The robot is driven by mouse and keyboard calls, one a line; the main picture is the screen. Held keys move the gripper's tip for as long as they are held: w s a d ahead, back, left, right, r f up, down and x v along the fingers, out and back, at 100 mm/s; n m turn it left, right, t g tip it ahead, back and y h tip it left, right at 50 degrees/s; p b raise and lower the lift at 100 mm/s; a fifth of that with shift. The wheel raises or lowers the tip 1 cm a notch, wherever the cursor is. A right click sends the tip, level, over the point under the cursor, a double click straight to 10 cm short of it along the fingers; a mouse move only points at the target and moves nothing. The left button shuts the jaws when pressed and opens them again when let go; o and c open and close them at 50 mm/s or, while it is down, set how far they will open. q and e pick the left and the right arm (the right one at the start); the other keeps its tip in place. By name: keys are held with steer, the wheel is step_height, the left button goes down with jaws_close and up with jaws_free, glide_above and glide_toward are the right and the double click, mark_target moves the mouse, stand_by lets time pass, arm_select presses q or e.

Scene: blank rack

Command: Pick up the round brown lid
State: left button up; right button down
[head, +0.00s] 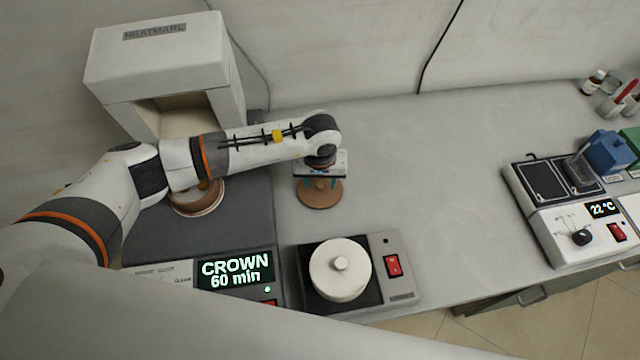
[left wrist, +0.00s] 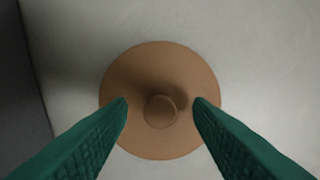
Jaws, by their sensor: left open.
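The round brown lid (head: 319,195) lies flat on the grey bench just right of the dark mat, with its knob up. In the left wrist view the lid (left wrist: 140,75) fills the middle, and its round knob (left wrist: 160,111) shows between the fingers. My left gripper (head: 320,182) points down over the lid and is open. In the left wrist view its green fingertips (left wrist: 160,104) stand on either side of the knob, with a gap on both sides. I cannot tell how far above the lid the tips are. My right gripper does not show.
A brown-rimmed round dish (head: 200,203) sits partly under my left arm, before a white furnace (head: 165,60). A white lidded pot (head: 340,285) stands on a heater with a red switch (head: 392,265). A timer display (head: 235,270) is at front left. The bench middle (head: 430,170) is clear.

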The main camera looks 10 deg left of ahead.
arm_select(q)
steer(key=shift+f, duration=0.3)
jaws_close()
steer(key=shift+w+r, duration=0.1)
steer(key=shift+r, duration=0.05)
